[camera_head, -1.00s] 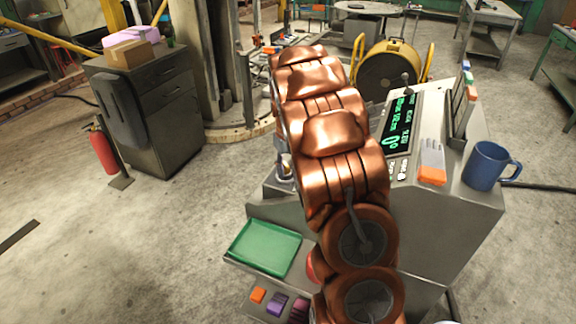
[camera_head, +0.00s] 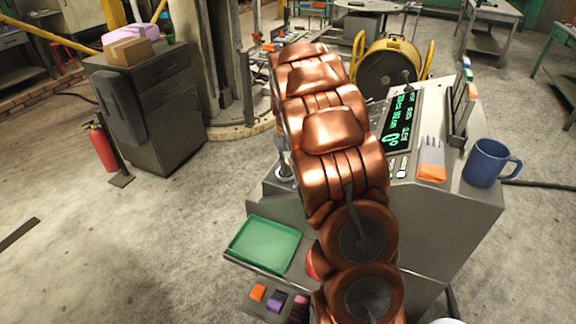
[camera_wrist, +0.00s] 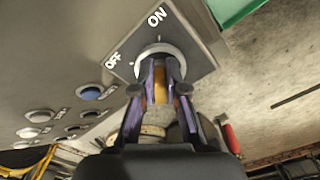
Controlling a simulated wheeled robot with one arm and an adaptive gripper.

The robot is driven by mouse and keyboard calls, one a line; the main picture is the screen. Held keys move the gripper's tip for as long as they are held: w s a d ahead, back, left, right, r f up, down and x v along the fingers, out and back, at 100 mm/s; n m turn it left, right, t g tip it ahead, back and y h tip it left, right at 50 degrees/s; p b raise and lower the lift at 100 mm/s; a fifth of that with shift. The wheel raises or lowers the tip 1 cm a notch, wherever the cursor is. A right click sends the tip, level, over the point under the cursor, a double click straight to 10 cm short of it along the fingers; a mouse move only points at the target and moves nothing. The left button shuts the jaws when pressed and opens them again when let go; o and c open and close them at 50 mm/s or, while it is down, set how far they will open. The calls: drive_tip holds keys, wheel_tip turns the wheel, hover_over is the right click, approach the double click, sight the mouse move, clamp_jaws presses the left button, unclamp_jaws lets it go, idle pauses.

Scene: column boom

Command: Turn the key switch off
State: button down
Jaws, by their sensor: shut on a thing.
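The key switch sits on a dark square plate (camera_wrist: 190,30) in the wrist view, with OFF printed at its left and ON at its top. A pale round collar (camera_wrist: 160,50) is at its middle. My gripper (camera_wrist: 160,88) is shut on the brass-coloured key (camera_wrist: 160,82), with a finger on each side. Which mark the key points to, I cannot tell. In the head view my copper-coloured arm hides the switch and most of my gripper.
The grey console (camera_head: 460,205) carries a green-lit display (camera_head: 399,122), a glove (camera_head: 432,160) and a blue mug (camera_head: 487,163). A green tray (camera_head: 264,245) is at its front left. Round buttons (camera_wrist: 92,92) lie left of the switch in the wrist view. Open floor is at left.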

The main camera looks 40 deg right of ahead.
drive_tip(key=shift+f+b, duration=0.1)
drive_tip(key=shift+b, duration=0.25)
drive_tip(key=shift+f+n+b, duration=0.1)
drive_tip(key=shift+n+b, duration=0.6)
drive_tip(key=shift+b, duration=0.05)
drive_tip(key=n+b, duration=0.2)
drive_tip(key=b, duration=0.1)
drive_tip(key=shift+d+f, duration=0.15)
drive_tip(key=shift+d, duration=0.05)
drive_tip(key=n+b, duration=0.1)
drive_tip(key=n, duration=0.1)
drive_tip(key=n+b, duration=0.1)
drive_tip(key=b, duration=0.1)
drive_tip(key=shift+d+n, duration=0.2)
drive_tip(key=shift+n, duration=0.2)
drive_tip(key=n, duration=0.1)
drive_tip(key=n+b, duration=0.1)
drive_tip(key=n, duration=0.2)
drive_tip(key=shift+w+d+r+n, duration=0.25)
drive_tip(key=shift+r+n, duration=0.05)
drive_tip(key=shift+w+d+n, duration=0.1)
drive_tip(key=shift+n, duration=0.9)
drive_tip(key=shift+w+d+n, duration=0.1)
drive_tip(key=shift+n, duration=0.9)
